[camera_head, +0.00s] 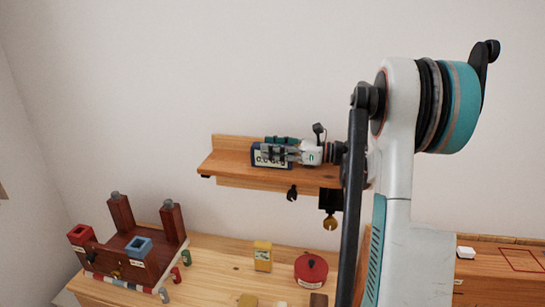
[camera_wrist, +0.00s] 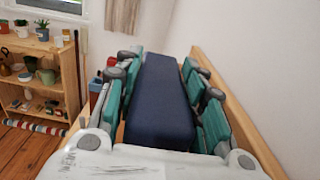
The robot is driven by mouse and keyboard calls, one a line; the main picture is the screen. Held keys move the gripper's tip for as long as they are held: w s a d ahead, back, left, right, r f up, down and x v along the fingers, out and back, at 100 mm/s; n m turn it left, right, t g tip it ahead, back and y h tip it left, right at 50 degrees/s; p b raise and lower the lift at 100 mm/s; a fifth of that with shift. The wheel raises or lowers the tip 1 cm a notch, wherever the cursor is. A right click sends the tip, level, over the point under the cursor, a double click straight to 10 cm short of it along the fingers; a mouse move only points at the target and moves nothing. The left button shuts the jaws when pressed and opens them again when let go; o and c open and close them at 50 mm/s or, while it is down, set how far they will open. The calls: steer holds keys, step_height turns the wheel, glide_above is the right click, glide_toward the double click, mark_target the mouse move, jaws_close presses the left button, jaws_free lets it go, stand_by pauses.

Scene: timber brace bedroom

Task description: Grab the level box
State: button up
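The level box is a long dark blue box. In the head view the level box (camera_head: 257,162) lies on the wooden wall shelf (camera_head: 225,166), its pale label with dark lettering facing out and partly covered by a finger. My gripper (camera_head: 280,150) reaches in from the right along the shelf, with teal-padded fingers on both sides of the box. In the wrist view the box (camera_wrist: 160,95) runs lengthwise between the two fingers. The pads lie very close along its sides; I cannot tell whether both press on it.
Dark hooks (camera_head: 292,193) hang under the shelf. Below is a wooden worktop (camera_head: 215,265) with a dark red wooden rack (camera_head: 135,250), a yellow box (camera_head: 263,256) and a red round tin (camera_head: 311,269). The wall is close behind the shelf. The wrist view shows a shelf unit (camera_wrist: 45,50) at left.

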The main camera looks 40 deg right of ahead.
steer(key=shift+c, duration=1.4)
steer(key=shift+r, duration=0.15)
